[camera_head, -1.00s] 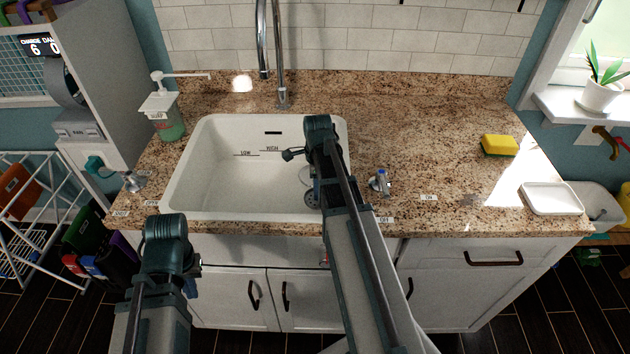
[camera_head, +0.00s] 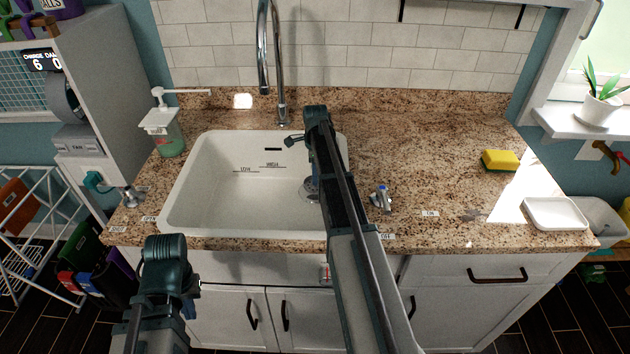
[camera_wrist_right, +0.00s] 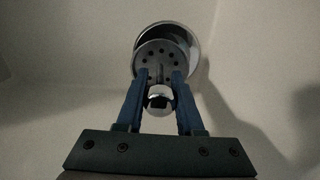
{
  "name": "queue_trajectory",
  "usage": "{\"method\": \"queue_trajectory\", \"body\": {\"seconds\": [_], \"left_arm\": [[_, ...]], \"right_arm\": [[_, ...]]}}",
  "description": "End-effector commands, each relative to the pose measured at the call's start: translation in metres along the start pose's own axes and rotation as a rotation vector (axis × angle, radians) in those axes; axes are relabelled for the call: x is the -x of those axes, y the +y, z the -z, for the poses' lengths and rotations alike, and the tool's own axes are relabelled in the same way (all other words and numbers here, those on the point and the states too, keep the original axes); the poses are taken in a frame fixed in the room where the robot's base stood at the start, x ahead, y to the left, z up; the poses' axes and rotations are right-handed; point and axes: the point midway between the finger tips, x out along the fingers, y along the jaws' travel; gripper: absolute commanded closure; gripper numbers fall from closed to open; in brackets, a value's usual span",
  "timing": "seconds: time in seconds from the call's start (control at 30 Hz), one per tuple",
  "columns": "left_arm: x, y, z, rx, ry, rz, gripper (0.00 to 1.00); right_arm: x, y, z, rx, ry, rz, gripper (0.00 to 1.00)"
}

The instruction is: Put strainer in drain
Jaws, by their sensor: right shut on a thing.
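My right gripper (camera_wrist_right: 159,95) is shut on the knob of the strainer (camera_wrist_right: 153,58), a grey metal disc with small holes. A larger shiny metal ring, which looks like the drain (camera_wrist_right: 187,36), shows just behind the strainer. They overlap, and I cannot tell whether the strainer is seated or just above it. In the head view the strainer and drain area (camera_head: 308,189) is at the right side of the white sink (camera_head: 205,215), partly hidden by my right arm. My left arm is at the lower left; its fingertips are not clearly visible.
The faucet (camera_head: 281,80) rises behind the sink. A soap dispenser (camera_head: 163,130) stands left of it. A valve handle (camera_head: 380,196), a yellow sponge (camera_head: 499,160) and a white dish (camera_head: 555,213) are on the counter to the right. The left part of the sink is empty.

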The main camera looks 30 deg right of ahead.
Motion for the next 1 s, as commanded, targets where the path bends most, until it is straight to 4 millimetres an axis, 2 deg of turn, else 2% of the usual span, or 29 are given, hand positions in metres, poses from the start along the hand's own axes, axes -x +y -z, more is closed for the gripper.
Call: {"method": "queue_trajectory", "body": {"seconds": [0.07,0.2,0.3,0.47,0.9,0.93,1.0], "left_arm": [[0.0,0.0,0.0,0.0,0.0,0.0,1.0],[-0.002,0.0,0.0,0.0,0.0,0.0,1.0],[-0.021,0.002,0.001,0.0,0.0,0.0,1.0],[-0.038,0.004,0.002,0.0,0.0,0.0,1.0],[-0.041,0.004,0.002,-0.001,0.0,0.0,1.0],[-0.039,0.004,0.002,-0.001,0.0,0.0,1.0],[-0.038,0.004,0.002,0.0,0.0,0.0,1.0]], "right_arm": [[0.0,-0.002,0.0,0.0,0.0,0.0,1.0],[-0.002,-0.018,-0.001,0.0,0.0,0.0,1.0],[-0.021,-0.012,-0.001,0.0,0.0,0.0,1.0],[-0.038,-0.012,-0.001,0.0,0.0,0.0,1.0],[-0.041,-0.012,-0.001,0.0,0.0,0.0,1.0],[-0.039,-0.012,-0.001,0.0,0.0,0.0,0.58],[-0.039,-0.012,-0.001,0.0,0.0,0.0,0.46]]}}
